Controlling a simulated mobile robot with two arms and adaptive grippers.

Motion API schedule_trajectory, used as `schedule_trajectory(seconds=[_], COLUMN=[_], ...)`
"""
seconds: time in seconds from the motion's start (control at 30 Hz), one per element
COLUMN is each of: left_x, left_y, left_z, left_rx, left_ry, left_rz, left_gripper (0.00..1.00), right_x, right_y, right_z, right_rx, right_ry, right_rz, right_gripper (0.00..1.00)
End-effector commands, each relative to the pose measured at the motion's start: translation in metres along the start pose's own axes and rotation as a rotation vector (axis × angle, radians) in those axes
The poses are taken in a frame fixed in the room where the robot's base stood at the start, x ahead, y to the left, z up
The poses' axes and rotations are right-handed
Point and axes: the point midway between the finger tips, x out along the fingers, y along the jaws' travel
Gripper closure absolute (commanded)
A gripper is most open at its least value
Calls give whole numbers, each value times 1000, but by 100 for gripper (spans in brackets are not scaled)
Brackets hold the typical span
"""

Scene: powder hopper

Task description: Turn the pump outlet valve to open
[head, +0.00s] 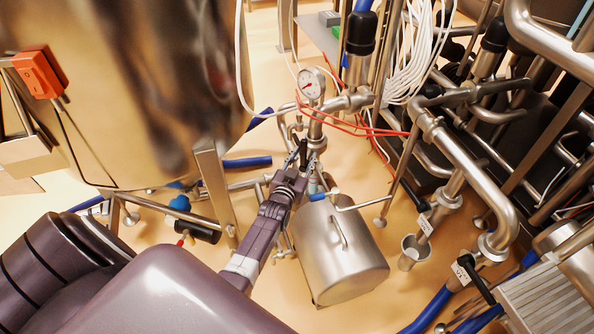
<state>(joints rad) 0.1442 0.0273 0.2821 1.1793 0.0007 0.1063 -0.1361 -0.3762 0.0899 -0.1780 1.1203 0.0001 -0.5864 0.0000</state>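The steel pump housing (345,272) stands on the floor in the middle of the head view, with a bar handle on it. A vertical steel pipe (316,128) rises behind it to a round gauge. A small dark handle, likely the pump outlet valve's (303,148), shows low on this pipe. My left gripper (302,160) is at this handle, its fingers apart on either side of it in the picture. I cannot tell if they touch it. The gripper hides most of the valve body. My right gripper is not in view.
A pressure gauge (311,84) and thin red cables (350,126) are just above the gripper. A large shiny vessel (120,90) fills the upper left, with a steel leg (213,190) beside my arm. Dense pipework (455,150) crowds the right. Blue hoses lie on the floor.

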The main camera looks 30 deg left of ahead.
Motion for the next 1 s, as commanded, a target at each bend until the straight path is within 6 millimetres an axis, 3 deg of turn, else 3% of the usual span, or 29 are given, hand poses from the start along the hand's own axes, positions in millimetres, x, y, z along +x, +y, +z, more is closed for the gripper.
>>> schedule_trajectory(seconds=[0.3, 0.5, 1.0], left_x=[-51, -73, -79], left_y=[2, 2, 1], left_z=[1, 1, 0], left_rx=[0, 0, 0], left_ry=[-3, -2, -1], left_rz=[2, 2, 2], left_gripper=[67, 67, 67], right_x=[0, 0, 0], right_y=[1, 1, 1], right_z=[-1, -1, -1], right_rx=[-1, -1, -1], right_ry=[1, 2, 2], right_rz=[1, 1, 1], right_gripper=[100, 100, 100])
